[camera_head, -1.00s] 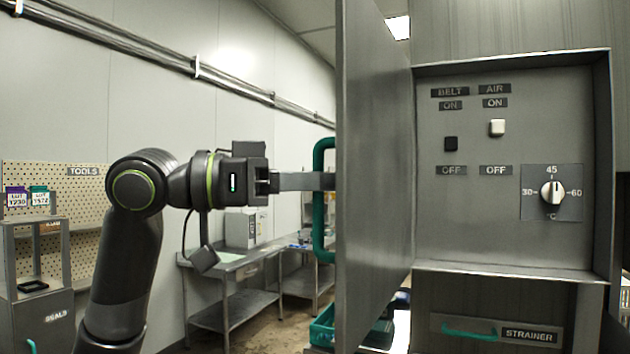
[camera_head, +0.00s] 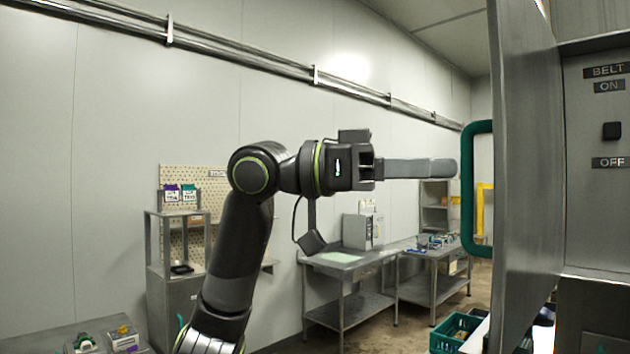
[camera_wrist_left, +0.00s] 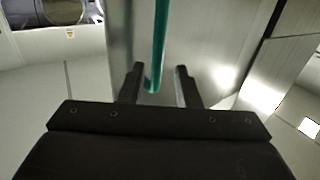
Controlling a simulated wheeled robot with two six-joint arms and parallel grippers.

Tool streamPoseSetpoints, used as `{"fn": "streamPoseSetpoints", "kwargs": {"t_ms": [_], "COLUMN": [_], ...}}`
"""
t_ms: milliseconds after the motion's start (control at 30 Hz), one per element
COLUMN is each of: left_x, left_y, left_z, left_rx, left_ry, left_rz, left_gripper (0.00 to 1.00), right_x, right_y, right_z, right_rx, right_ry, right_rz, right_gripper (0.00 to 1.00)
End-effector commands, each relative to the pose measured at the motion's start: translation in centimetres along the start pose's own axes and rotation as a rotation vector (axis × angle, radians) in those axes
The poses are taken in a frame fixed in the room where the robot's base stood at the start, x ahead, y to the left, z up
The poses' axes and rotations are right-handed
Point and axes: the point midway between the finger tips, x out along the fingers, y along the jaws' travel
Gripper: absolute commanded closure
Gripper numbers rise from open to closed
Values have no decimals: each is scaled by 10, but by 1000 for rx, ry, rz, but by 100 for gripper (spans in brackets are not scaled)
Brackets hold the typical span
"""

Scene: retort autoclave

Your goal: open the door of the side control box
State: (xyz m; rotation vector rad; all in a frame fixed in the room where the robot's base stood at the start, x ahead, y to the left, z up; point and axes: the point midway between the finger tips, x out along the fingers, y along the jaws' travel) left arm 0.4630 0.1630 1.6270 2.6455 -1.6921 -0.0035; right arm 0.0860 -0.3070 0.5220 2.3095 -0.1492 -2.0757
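The control box door (camera_head: 530,170) stands swung open, seen nearly edge-on in the head view, with its green handle (camera_head: 470,190) on the left face. The box's panel (camera_head: 610,190) shows inside at the right edge, partly cut off. My left gripper (camera_head: 450,168) points at the handle from the left, its fingertips just short of it. In the left wrist view my left gripper (camera_wrist_left: 160,76) has its two fingers apart, with the green handle (camera_wrist_left: 158,50) ahead, its lower end showing between them. Nothing is held. My right gripper is not in view.
Steel tables (camera_head: 345,258) stand along the back wall beyond my arm. A green crate (camera_head: 455,332) is low by the door. A pegboard (camera_head: 205,180) and grey rack (camera_head: 165,280) are at the left.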

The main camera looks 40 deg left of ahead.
Motion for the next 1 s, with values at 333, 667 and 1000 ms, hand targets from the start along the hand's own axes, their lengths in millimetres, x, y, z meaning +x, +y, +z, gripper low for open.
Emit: {"fn": "streamPoseSetpoints", "kwargs": {"t_ms": [333, 667, 1000], "left_x": [-61, -116, -130], "left_y": [-1, -1, 0], "left_z": [4, 2, 0], "left_rx": [-2, -2, -1], "left_ry": [2, 3, 2], "left_rz": [-6, -3, 1], "left_gripper": [70, 70, 70], "right_x": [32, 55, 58], "right_y": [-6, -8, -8], "right_z": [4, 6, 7], "right_rx": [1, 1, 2], "right_ry": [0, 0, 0], "right_rz": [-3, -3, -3], "right_gripper": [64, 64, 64]}}
